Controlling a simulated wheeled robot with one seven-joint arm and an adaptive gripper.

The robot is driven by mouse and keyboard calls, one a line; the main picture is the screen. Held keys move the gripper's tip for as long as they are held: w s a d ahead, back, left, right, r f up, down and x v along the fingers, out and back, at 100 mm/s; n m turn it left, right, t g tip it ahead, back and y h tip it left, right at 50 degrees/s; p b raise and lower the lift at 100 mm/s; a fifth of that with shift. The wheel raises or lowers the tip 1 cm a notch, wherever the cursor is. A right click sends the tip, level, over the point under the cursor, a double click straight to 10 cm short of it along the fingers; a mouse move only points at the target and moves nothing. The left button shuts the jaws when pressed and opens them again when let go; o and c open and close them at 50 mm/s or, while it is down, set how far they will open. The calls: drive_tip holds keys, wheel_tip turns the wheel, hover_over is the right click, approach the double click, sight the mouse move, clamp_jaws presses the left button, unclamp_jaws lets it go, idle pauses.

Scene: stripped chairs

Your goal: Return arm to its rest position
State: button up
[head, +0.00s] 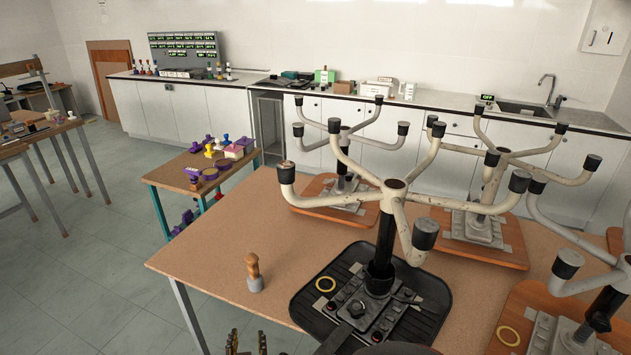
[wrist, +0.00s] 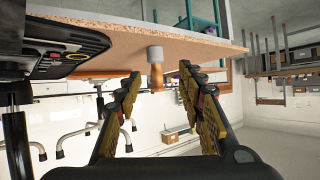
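My gripper (head: 247,342) shows at the bottom edge of the head view, with only its fingertips in the frame. In the wrist view my gripper (wrist: 160,74) has its two yellow-and-black fingers spread apart, with nothing held between them. The wrist picture is upside down. A small wooden-handled tool with a grey base (head: 254,273) stands upright on the brown table (head: 215,250). It also shows in the wrist view (wrist: 156,72), beyond the fingertips and apart from them. Most of my arm is out of view.
A black tray (head: 437,318) holding a stripped chair base (head: 394,200) stands right of the tool. Several more chair bases on wooden boards fill the table's right side. A lower side table (head: 170,168) holds purple items. Grey floor lies open to the left.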

drive_tip(key=s+a+f+n+g+y, duration=0.2)
drive_tip(key=s+a+f+g, duration=0.3)
drive_tip(key=s, duration=0.4)
drive_tip(key=s+d+r+n+g, duration=0.1)
drive_tip(key=s+d+r+g, duration=0.25)
drive_tip(key=s, duration=0.25)
drive_tip(key=s+d+r+m+h, duration=0.1)
drive_tip(key=d+r, duration=0.6)
drive_tip(key=d, duration=0.5)
drive_tip(key=s+d+r+m+t+h, duration=0.1)
drive_tip(key=d+r+m+h, duration=0.1)
drive_tip(key=d+r, duration=0.5)
drive_tip(key=s+d+r+m+t+h, duration=0.1)
drive_tip(key=d+r, duration=0.6)
drive_tip(key=d, duration=1.1)
drive_tip(key=shift+r+m, duration=0.35)
drive_tip(key=shift+m, duration=0.05)
drive_tip(key=shift+d, duration=0.1)
